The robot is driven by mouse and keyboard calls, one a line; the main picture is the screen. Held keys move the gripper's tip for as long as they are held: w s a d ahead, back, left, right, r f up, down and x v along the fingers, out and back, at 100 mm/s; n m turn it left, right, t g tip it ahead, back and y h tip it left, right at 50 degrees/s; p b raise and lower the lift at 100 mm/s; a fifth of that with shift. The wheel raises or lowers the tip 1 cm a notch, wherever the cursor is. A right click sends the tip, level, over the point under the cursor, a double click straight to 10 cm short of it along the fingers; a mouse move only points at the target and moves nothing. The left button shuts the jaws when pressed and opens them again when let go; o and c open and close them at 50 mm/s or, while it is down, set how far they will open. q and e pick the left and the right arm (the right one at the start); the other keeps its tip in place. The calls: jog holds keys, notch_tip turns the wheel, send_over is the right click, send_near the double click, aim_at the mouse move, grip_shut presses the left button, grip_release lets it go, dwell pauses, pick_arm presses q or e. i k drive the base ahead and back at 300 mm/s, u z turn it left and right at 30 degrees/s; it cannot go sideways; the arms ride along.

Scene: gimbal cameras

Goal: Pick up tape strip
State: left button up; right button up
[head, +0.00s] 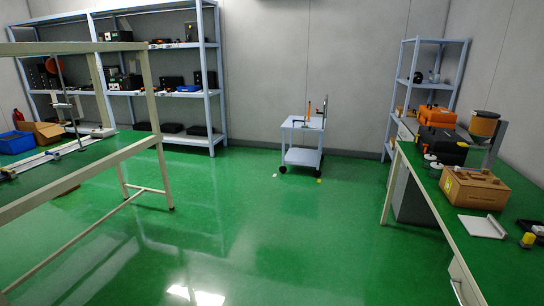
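I cannot make out a tape strip for certain. A small pale piece (275,175) lies on the green floor just left of the white cart. A small yellow piece (319,180) lies on the floor by the cart's front right wheel. Both are too small to identify. A yellow item (528,240) sits on the right bench near the picture's right edge, and I cannot tell what it is. Neither of my grippers shows in the head view.
A white two-tier cart (302,158) stands against the back wall with upright tools on top. A green-topped bench (460,225) is at right, holding a cardboard box (474,187). A framed bench (90,165) is at left. The floor (260,230) between is clear.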

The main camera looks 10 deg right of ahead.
aim_at(457, 171)
jog(key=i, duration=0.6)
jog(key=z, duration=1)
jog(key=i, duration=2.35)
jog(key=z, duration=2.95)
